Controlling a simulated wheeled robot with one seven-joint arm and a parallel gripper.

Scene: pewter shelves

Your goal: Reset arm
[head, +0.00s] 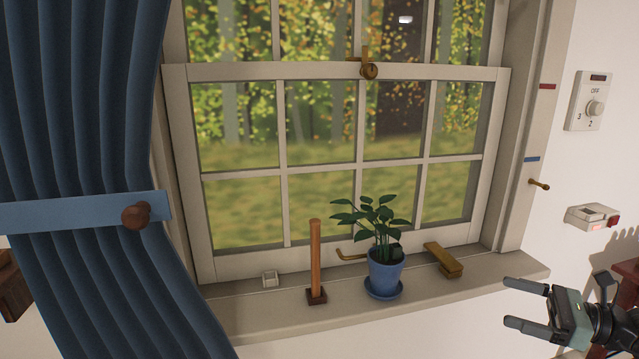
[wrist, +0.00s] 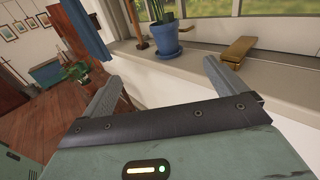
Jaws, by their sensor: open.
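My gripper (head: 516,303) is at the lower right of the head view, in front of the wall just below the right end of the window sill. Its two fingers are spread apart and nothing is between them. In the wrist view the fingers (wrist: 158,82) also stand apart and empty, pointing toward the sill and the wall below it. My gripper touches nothing that I can see.
A blue curtain (head: 80,120) hangs left. A wall switch (head: 592,216) is above my gripper.

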